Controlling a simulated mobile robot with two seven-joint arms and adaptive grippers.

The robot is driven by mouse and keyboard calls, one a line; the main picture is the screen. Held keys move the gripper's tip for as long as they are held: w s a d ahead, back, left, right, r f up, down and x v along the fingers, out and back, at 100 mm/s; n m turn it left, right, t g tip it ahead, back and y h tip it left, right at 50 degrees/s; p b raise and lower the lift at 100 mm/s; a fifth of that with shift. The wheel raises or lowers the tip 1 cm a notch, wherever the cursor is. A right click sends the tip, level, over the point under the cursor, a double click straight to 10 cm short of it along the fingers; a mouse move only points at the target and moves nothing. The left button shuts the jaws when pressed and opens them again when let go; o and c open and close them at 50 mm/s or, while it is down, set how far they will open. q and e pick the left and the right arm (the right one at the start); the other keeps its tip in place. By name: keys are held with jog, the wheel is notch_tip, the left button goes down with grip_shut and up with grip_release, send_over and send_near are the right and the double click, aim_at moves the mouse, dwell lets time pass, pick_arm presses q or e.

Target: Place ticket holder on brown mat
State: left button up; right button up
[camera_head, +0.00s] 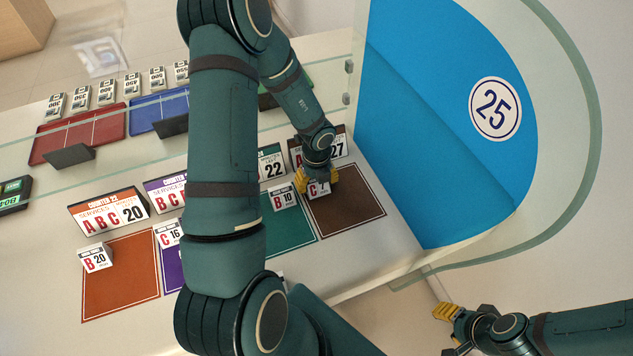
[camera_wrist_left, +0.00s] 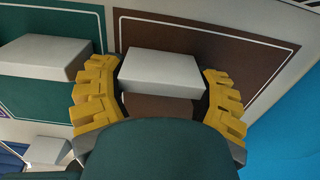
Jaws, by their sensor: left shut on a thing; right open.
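A small white ticket holder marked C 7 (camera_head: 319,190) is at the upper left part of the brown mat (camera_head: 350,215). My left gripper (camera_head: 317,184) reaches down from above and is shut on it. In the left wrist view the white holder (camera_wrist_left: 160,72) sits between the yellow fingers, with the brown mat (camera_wrist_left: 245,42) below and beyond it. I cannot tell whether the holder touches the mat. My right gripper (camera_head: 447,314) is open and empty at the lower right, away from the counter.
A B 10 holder (camera_head: 283,197) stands on the green mat (camera_head: 290,234) beside the brown one. A 27 sign (camera_head: 338,147) stands behind the brown mat. A blue panel (camera_head: 440,110) with glass borders the right. My left arm hides the middle of the counter.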

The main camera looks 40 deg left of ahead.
pick_arm(q)
jog(key=o, duration=1)
jog(key=shift+f, duration=0.15)
notch_tip(320, 180, up, 12)
jog(key=p, duration=0.3)
jog(key=shift+p, duration=0.4)
